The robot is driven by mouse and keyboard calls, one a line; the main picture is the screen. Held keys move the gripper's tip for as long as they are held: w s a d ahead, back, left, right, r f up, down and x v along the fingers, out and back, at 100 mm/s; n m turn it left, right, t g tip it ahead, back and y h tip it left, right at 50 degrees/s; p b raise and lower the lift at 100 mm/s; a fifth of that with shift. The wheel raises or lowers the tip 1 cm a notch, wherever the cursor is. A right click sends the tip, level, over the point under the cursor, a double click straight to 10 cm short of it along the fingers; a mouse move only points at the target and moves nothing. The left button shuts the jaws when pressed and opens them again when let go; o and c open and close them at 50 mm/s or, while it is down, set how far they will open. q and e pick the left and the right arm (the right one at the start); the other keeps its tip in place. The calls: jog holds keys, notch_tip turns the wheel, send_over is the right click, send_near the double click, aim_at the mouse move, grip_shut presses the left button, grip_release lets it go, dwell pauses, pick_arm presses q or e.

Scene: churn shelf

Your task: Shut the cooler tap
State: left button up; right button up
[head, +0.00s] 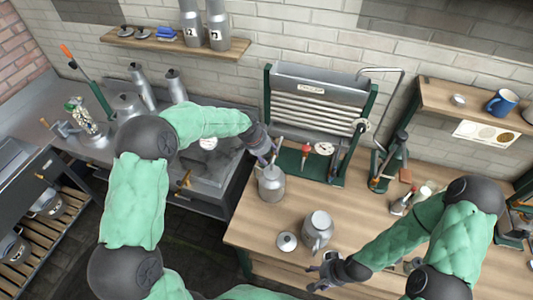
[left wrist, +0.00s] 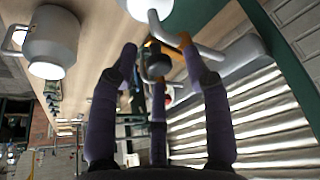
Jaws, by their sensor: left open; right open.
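The cooler (head: 318,112) is a green frame with pale horizontal tubes, standing at the back of the wooden bench; its tubes also show in the left wrist view (left wrist: 260,120). My left gripper (head: 268,158) is open at the cooler's lower left corner, above a grey metal can (head: 271,188). In the left wrist view its fingers (left wrist: 160,62) spread around a grey bent pipe and a dark rounded part, seemingly the tap (left wrist: 157,66). Contact cannot be told. My right gripper (head: 322,272) is open and empty near the bench's front edge.
A metal jug (head: 318,228) and a round lid (head: 287,241) stand on the bench between my grippers.

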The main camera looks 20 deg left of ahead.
pick_arm(q)
grip_shut()
